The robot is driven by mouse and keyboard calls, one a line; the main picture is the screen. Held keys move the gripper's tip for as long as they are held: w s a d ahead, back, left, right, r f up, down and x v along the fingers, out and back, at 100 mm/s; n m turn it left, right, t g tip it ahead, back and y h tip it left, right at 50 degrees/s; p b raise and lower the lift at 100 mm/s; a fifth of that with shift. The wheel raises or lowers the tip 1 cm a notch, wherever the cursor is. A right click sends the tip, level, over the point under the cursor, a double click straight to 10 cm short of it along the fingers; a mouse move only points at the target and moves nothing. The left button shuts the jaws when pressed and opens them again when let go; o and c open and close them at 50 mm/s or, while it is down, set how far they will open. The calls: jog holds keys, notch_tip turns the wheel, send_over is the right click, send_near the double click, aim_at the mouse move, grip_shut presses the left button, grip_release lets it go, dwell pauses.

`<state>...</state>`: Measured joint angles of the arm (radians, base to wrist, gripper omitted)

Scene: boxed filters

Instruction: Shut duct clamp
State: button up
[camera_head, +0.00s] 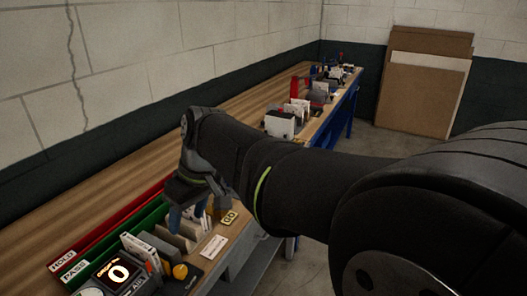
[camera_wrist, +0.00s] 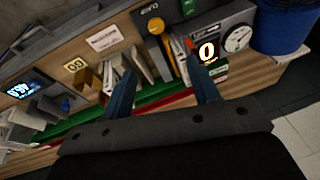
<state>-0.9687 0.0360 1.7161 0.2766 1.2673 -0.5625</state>
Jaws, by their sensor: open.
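A dark unit with an orange-yellow knob (camera_wrist: 156,25) stands at the bench edge in the wrist view; a label above it seems to read "CLAMP". The knob also shows in the head view (camera_head: 180,271), right of the digital readout. I cannot tell whether the clamp is open or shut. My gripper (camera_wrist: 162,66) is open, its two blue fingers spread over the row of filters, with the knob beyond the fingertips. In the head view my gripper (camera_head: 188,218) points down above the filters, apart from the knob. Nothing shows held between the fingers.
A readout showing 0 (camera_wrist: 207,51) and a round gauge (camera_wrist: 238,39) stand beside the knob. Pale filters (camera_wrist: 139,64) stand in a row. Green (camera_head: 113,240) and red (camera_head: 97,223) trays lie along the wall side. A blue bin (camera_wrist: 284,25) is beyond the bench.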

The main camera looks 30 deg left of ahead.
jog(key=s+a+r+m+t+h, duration=0.1)
jog(key=a+r+m, duration=0.15)
jog(key=m, duration=0.55)
jog(key=s+a+r+m+h, duration=0.15)
jog(key=r+m, duration=0.25)
jog(key=m, duration=0.4)
notch_tip(320, 180, down, 10)
jog(key=a, duration=0.1)
notch_tip(320, 180, up, 10)
jog(key=shift+w+m+t, duration=0.2)
jog(key=shift+m+t, duration=0.1)
jog(key=shift+m, duration=0.1)
jog(key=shift+h, duration=0.25)
